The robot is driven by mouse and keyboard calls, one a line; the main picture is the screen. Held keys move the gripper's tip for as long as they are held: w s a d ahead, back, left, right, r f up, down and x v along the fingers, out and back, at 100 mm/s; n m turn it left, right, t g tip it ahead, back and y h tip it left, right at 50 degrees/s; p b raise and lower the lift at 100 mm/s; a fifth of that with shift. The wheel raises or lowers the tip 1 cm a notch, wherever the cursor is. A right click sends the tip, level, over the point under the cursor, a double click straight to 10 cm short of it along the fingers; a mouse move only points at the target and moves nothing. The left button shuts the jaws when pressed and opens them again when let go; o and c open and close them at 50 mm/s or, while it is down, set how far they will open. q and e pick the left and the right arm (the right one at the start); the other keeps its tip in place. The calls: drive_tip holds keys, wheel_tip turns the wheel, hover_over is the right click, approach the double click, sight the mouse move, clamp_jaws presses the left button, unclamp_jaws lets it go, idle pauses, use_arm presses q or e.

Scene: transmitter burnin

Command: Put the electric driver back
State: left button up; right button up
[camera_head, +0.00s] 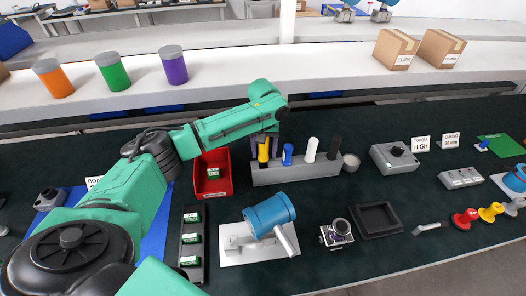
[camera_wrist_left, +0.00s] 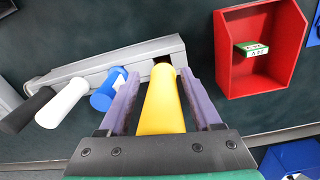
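A yellow driver handle (camera_head: 263,152) stands at the left end of the grey rack (camera_head: 290,175). In the left wrist view, the yellow handle (camera_wrist_left: 161,104) has its far end at a dark slot of the rack (camera_wrist_left: 100,69). My left gripper (camera_head: 265,140) is above that end of the rack. Its two purple fingers (camera_wrist_left: 157,84) are on either side of the yellow handle, with narrow gaps showing, so it looks open around it. Blue (camera_head: 287,154), white (camera_head: 311,149) and black (camera_head: 334,147) handles stand in the same rack. My right gripper is out of view.
A red bin (camera_head: 212,190) with a green-and-white box stands left of the rack. A blue cylinder (camera_head: 269,214) on a white plate is in front. A small grey cup (camera_head: 350,162) and a control box (camera_head: 394,158) are to the right.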

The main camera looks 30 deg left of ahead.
use_arm(q)
drive_tip(key=shift+s+a+f, duration=0.1)
drive_tip(key=shift+f, duration=0.55)
drive_tip(key=shift+s+r, duration=0.15)
drive_tip(key=shift+r, duration=0.15)
drive_tip(key=r, duration=0.1)
drive_tip(key=w+r, duration=0.1)
drive_tip(key=r, duration=0.2)
drive_tip(key=shift+w+a+r+b, duration=0.2)
drive_tip(key=shift+a+b, duration=0.1)
drive_tip(key=shift+b, duration=0.05)
drive_tip(key=r, duration=0.7)
drive_tip(key=shift+s+d+r+b, duration=0.15)
drive_tip(key=shift+s+d+b, duration=0.05)
drive_tip(key=shift+s+b, duration=0.1)
drive_tip(key=shift+w+a, duration=0.15)
drive_tip(key=shift+w, duration=0.05)
drive_tip(key=shift+s, duration=0.1)
